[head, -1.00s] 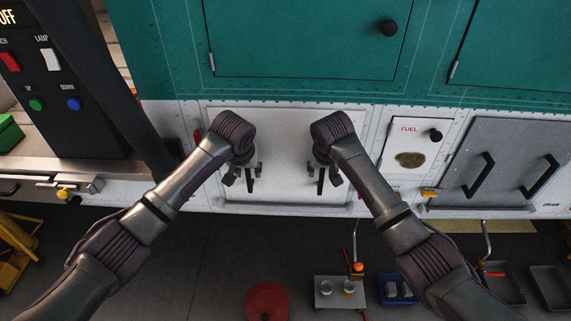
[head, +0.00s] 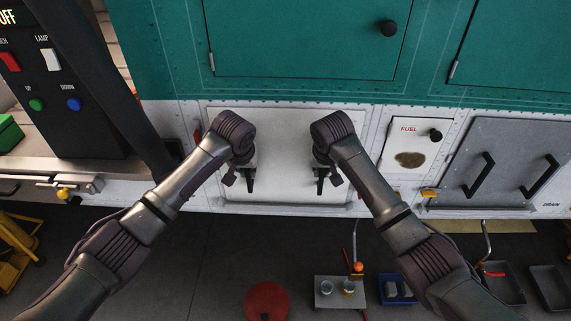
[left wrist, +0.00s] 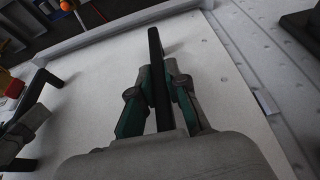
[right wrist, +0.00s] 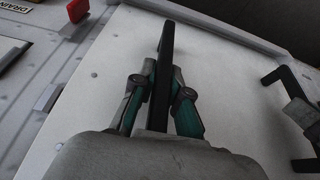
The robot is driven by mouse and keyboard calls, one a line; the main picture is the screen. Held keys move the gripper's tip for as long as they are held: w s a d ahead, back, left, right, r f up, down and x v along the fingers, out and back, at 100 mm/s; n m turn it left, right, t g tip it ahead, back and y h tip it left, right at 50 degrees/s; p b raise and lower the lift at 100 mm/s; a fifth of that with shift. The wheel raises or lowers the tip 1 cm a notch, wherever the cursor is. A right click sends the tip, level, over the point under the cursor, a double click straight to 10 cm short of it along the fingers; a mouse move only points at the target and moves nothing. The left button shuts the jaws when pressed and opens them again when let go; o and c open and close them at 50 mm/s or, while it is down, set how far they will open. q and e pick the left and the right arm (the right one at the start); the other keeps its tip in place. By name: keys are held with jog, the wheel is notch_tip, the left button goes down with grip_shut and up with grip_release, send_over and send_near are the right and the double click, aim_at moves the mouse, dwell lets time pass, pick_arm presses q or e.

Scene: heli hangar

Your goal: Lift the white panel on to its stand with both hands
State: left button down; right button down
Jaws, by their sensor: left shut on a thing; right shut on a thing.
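The white panel (head: 285,160) lies against the white lower side of the helicopter, under a teal door. It has two black bar handles. My left gripper (head: 249,180) is shut on the left handle, which runs between its fingers in the left wrist view (left wrist: 156,80). My right gripper (head: 321,180) is shut on the right handle, seen between its fingers in the right wrist view (right wrist: 160,80). The panel also fills much of the left wrist view (left wrist: 95,100) and the right wrist view (right wrist: 225,85). I cannot make out its stand for certain.
A grey panel with two black handles (head: 500,165) and a fuel hatch (head: 410,150) are to the right. A switch box (head: 60,90) stands at the left. On the floor are a red round object (head: 267,301), a small tray (head: 326,300) and a blue bin (head: 390,288).

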pick_arm(q)
jog(key=shift+r, duration=0.2)
pick_arm(e)
jog(key=shift+r, duration=0.2)
